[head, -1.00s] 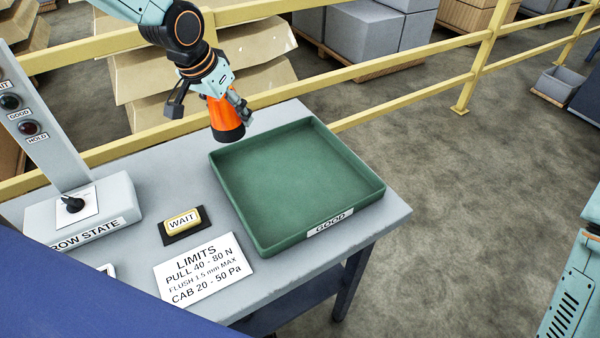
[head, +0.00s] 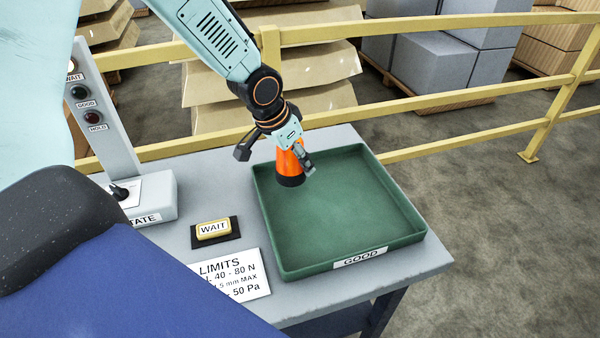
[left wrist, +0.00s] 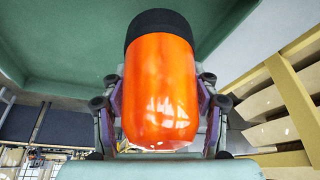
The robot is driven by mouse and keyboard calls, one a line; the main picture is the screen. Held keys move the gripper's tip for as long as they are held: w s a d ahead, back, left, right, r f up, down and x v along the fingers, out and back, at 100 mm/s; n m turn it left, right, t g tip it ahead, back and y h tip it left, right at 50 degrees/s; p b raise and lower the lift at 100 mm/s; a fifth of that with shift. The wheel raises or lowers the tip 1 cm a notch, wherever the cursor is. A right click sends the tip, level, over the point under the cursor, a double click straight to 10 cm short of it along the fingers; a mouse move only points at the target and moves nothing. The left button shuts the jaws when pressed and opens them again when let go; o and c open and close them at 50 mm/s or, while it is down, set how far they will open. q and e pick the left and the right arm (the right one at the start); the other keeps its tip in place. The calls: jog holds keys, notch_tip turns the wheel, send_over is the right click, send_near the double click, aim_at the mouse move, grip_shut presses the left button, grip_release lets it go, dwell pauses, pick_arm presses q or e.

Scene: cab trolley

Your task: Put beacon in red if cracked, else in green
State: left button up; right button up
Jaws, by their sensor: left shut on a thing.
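My left gripper (head: 281,153) is shut on the orange beacon (head: 290,164), which has a black base pointing down. The beacon is over the left back part of the green tray (head: 342,267) labelled GOOD; I cannot tell whether it touches the tray floor. In the left wrist view the beacon (left wrist: 160,90) sits between the two fingers, its orange surface smooth and shiny with no crack on the side that shows. The rest of its surface is hidden. The green tray (left wrist: 60,60) also shows behind it. No red tray and no right gripper are in view.
The tray stands on a grey table (head: 225,180). A yellow WAIT button (head: 213,229), a LIMITS card (head: 232,278) and a switch post (head: 105,120) are to its left. A yellow railing (head: 455,139) runs behind the table. The tray's middle and right are empty.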

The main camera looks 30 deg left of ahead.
aim_at(295, 170)
pick_arm(q)
jog(key=f, duration=0.2)
jog(key=a+f, duration=0.1)
jog(key=shift+s+f+b, duration=0.2)
jog(key=shift+s+b, duration=0.1)
jog(key=shift+b, duration=0.1)
jog(key=shift+s+f, duration=0.1)
jog(key=shift+s, duration=0.05)
jog(key=shift+w+d, duration=0.25)
jog(key=shift+d, duration=0.05)
jog(key=shift+w+d, duration=0.1)
jog(key=shift+w, duration=0.05)
jog(key=o, duration=0.9)
jog(key=shift+f, duration=0.2)
jog(key=o, duration=0.4)
jog(key=shift+s+a+r, duration=0.15)
jog(key=shift+s+a, duration=0.2)
jog(key=shift+w+d, duration=0.3)
jog(key=shift+w, duration=0.05)
jog(key=v, duration=1.2)
jog(key=shift+s+a+p, duration=0.15)
jog(key=shift+p, duration=0.2)
jog(key=o, duration=0.4)
jog(key=shift+r, duration=0.1)
